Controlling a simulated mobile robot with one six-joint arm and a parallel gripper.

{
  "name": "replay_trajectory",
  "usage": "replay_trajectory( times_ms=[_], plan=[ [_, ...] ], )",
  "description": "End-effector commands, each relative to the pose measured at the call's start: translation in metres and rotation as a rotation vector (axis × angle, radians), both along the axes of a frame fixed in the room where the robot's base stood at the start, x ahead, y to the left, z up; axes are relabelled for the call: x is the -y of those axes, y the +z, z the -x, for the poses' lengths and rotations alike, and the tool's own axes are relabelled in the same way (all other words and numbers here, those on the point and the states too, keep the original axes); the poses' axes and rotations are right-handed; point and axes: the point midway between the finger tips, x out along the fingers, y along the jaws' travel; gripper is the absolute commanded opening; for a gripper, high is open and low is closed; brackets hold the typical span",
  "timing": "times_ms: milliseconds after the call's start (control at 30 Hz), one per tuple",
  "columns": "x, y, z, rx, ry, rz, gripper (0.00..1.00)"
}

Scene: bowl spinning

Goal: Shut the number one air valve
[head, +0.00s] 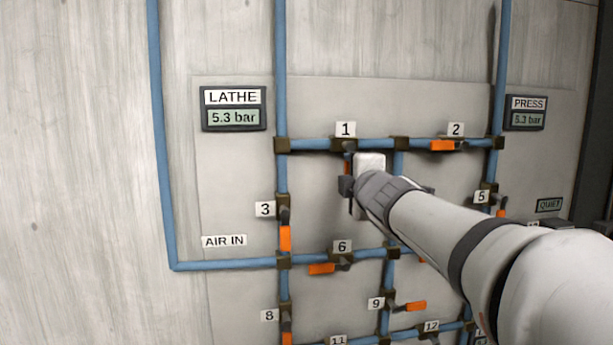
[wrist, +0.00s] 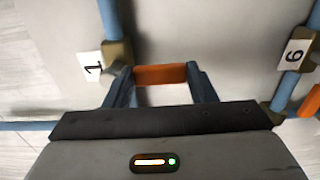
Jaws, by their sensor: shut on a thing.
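The valve labelled 1 (head: 347,146) sits on the upper horizontal blue pipe, below its number plate, and its body also shows in the wrist view (wrist: 117,52). Its orange handle (wrist: 160,74) points away from the pipe, across its line; in the head view only a sliver of the handle (head: 347,168) shows, hanging down. My gripper (wrist: 160,78) is shut on this handle, one dark finger at each end of the visible orange part. In the head view my gripper (head: 352,188) is below the valve and hides most of the handle.
Valve 2's orange handle (head: 442,146) lies along the same pipe to the right. Valve 3's handle (head: 285,238) hangs along its vertical pipe at left. Valve 6's handle (head: 321,269) is below. The LATHE gauge (head: 234,117) reads 5.3 bar. My arm covers the lower right of the panel.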

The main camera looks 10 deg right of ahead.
Motion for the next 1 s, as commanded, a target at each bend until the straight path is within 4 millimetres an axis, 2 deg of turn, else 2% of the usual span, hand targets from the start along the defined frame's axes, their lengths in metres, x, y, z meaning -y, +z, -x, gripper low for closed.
replay_trajectory(
  times_ms=[267, 300, 533, 833, 1000],
  plan=[
    [-0.003, 0.001, 0.0, 0.0, 0.003, 0.007, 0.1],
    [-0.003, 0.001, 0.0, 0.0, 0.004, 0.007, 0.54],
    [-0.004, 0.001, 0.0, 0.0, 0.006, 0.005, 0.73],
    [-0.005, 0.001, 0.004, 0.001, 0.007, 0.004, 0.73],
    [-0.004, 0.003, 0.026, 0.002, 0.007, 0.004, 0.73]
  ],
)
